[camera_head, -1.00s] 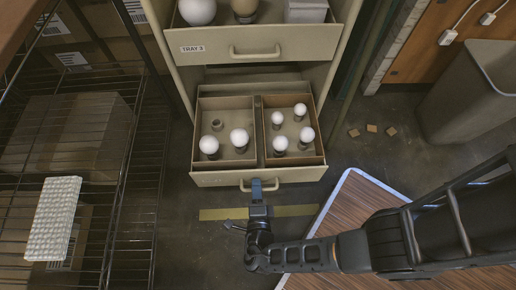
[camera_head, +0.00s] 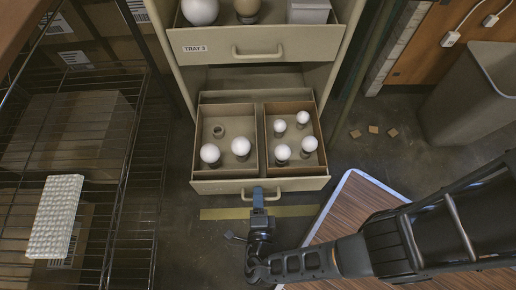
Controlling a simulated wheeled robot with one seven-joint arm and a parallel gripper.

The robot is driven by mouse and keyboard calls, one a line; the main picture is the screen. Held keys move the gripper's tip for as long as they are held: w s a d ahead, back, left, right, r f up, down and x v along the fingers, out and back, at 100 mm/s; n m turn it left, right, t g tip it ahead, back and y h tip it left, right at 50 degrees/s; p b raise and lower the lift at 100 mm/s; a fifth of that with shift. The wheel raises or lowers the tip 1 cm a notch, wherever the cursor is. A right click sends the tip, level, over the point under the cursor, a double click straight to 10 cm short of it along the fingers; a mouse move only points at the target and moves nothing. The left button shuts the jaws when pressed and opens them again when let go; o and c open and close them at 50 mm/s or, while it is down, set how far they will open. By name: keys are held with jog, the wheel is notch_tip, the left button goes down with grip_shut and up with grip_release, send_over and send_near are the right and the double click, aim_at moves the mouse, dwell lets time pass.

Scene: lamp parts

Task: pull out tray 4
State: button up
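The lower drawer, which I take to be tray 4 (camera_head: 211,187), is pulled well out of the beige cabinet; no label shows on its front. It holds two cardboard boxes, a left one (camera_head: 198,143) and a right one (camera_head: 292,108), with several round white bulbs (camera_head: 241,146) and a small socket-like part (camera_head: 218,131). My gripper (camera_head: 258,193) has its blue fingers at the middle of the drawer's handle (camera_head: 273,191) and appears shut on it. The fingertips are partly hidden by the handle.
An open upper drawer labelled TRAY 3 (camera_head: 195,48) overhangs the back of the lower one. A wire rack (camera_head: 125,180) stands left, a wood-topped panel (camera_head: 350,205) lies right, and a grey bin (camera_head: 470,100) stands far right. The floor in front is clear, with a yellow strip (camera_head: 290,211).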

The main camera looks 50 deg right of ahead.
jog(key=v, duration=0.7)
jog(key=shift+s+a, duration=0.25)
jog(key=shift+a, duration=0.05)
dwell(0.3)
